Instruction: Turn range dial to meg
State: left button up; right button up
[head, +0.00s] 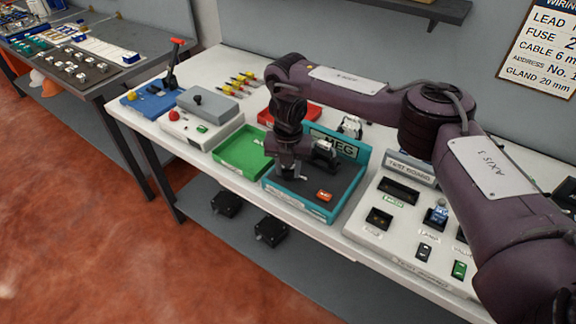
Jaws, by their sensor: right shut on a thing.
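A teal-edged unit (335,212) with a dark top and a raised back panel lettered MEG (335,144) stands on the white bench. An orange button or block (324,196) shows at its front right. My right gripper (290,172) points down over the left part of the dark top and is shut, apparently on the range dial. The dial is hidden by the gripper, so its pointer and setting cannot be read. My left gripper is not in view.
A green tray (240,150) is just left of the unit, with a white box with a red button (187,130) beyond. A white test board (398,240) with switches stands to the right. Two black boxes (270,231) lie on the lower shelf.

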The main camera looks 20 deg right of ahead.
aim_at(288, 169)
jog(key=shift+r+m, duration=0.1)
jog(key=shift+m, duration=1)
jog(key=shift+w, duration=0.1)
jog(key=o, duration=1)
jog(key=shift+c, duration=0.2)
notch_tip(288, 169, up, 8)
jog(key=shift+f+p, duration=0.1)
jog(key=shift+p, duration=0.65)
jog(key=shift+f, duration=0.1)
